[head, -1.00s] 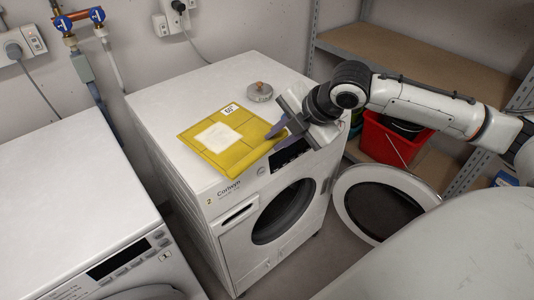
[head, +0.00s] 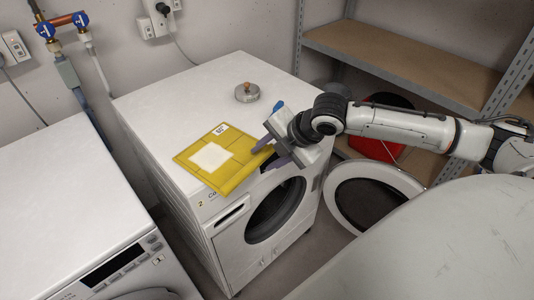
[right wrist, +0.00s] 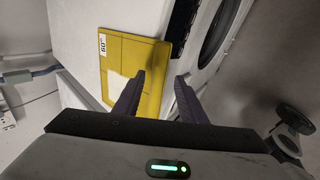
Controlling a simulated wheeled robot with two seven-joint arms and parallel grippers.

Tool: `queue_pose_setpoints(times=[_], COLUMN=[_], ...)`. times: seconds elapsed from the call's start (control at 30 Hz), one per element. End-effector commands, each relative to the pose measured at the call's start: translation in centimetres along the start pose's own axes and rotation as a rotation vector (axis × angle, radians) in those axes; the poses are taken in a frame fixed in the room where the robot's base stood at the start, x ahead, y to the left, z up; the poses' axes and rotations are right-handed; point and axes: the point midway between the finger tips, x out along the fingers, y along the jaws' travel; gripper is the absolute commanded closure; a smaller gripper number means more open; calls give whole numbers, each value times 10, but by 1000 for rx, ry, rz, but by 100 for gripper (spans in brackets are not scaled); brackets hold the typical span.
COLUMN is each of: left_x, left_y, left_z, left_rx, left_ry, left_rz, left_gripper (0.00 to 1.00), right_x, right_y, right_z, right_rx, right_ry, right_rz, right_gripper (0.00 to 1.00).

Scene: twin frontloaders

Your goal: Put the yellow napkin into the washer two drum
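The yellow napkin (head: 234,173) lies flat on top of washer two (head: 180,98), with a white square and a small "60°" tag on it. Its front edge sticks out past the washer's front edge and covers part of the brand label. My right gripper (head: 271,155) is open at the napkin's right front corner, with a finger on each side of its edge. In the right wrist view the napkin (right wrist: 130,52) edge shows between the spread fingers (right wrist: 161,75). The drum opening (head: 273,210) faces front, and its round door (head: 335,205) is swung open to the right. My left gripper is out of view.
A grey disc with a brown knob (head: 247,92) sits on the washer top behind the napkin. Another white washer (head: 60,200) stands at left. A red bucket (head: 375,148) and a shelf (head: 400,62) are behind my right arm. The washer top behind the napkin is largely clear.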

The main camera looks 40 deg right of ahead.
Motion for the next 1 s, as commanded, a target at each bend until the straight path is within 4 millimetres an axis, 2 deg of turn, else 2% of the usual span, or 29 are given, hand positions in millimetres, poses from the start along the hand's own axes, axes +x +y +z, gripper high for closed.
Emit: queue_pose_setpoints(times=[0.27, 0.47, 0.5, 0.7, 1.0], left_x=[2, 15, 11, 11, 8], left_y=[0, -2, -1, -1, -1], left_z=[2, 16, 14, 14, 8], left_rx=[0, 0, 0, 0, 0], left_ry=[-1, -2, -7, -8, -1], left_rz=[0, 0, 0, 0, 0], left_gripper=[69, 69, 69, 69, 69], right_x=[0, 3, -12, -52, -91], right_y=[0, -3, 0, 1, 2], right_z=[0, 1, 2, 3, 2], right_rx=[0, -2, -5, -6, -4], right_ry=[0, -2, -5, -6, -5], right_rz=[1, 2, 1, -2, -1], right_gripper=[63, 63, 63, 63, 63])
